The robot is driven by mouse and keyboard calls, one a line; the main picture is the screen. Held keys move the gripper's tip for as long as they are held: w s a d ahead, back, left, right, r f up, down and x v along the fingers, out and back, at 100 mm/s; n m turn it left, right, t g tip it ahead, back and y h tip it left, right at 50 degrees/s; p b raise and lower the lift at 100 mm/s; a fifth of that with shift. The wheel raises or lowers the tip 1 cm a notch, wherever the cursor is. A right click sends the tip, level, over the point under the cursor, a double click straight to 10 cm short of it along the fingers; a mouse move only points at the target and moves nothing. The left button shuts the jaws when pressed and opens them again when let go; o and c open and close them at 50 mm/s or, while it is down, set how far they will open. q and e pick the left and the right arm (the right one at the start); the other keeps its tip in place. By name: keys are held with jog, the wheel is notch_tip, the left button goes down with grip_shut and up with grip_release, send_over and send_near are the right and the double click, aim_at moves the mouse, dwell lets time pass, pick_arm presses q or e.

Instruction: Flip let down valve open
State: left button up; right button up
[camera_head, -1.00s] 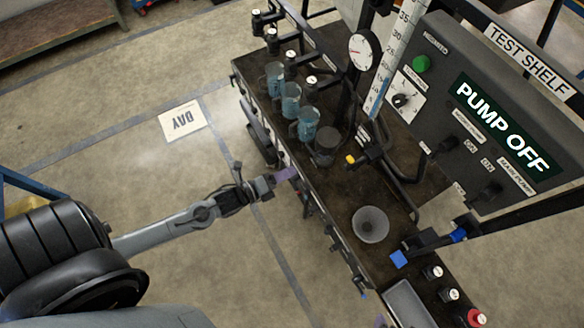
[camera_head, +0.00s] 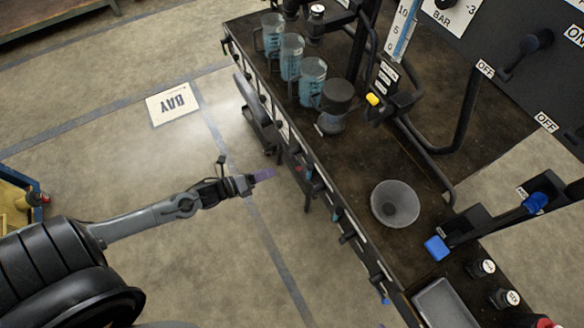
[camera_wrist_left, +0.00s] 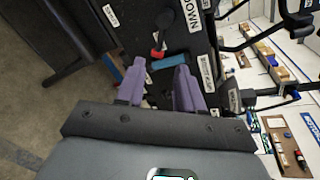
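In the left wrist view, a label ending in "DOWN" (camera_wrist_left: 190,14) is on the dark bench front. Beside it is a black lever with a red end (camera_wrist_left: 157,53). A blue handle (camera_wrist_left: 171,61) lies just beyond my fingertips; which of these is the let down valve's handle is not clear. My left gripper (camera_wrist_left: 160,80) is open and empty, its purple fingers apart and pointing at the bench front. In the head view my left gripper (camera_head: 263,175) is left of the bench front, apart from it. My right gripper is not in view.
The floor left of the bench is open around a "BAY" sign (camera_head: 173,104).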

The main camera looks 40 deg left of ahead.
pick_arm(q)
jog(key=b+x, duration=0.4)
jog(key=x, duration=0.6)
jog(key=shift+w+d, duration=0.15)
jog(key=shift+w, duration=0.15)
jog(key=shift+f, duration=0.15)
grip_shut()
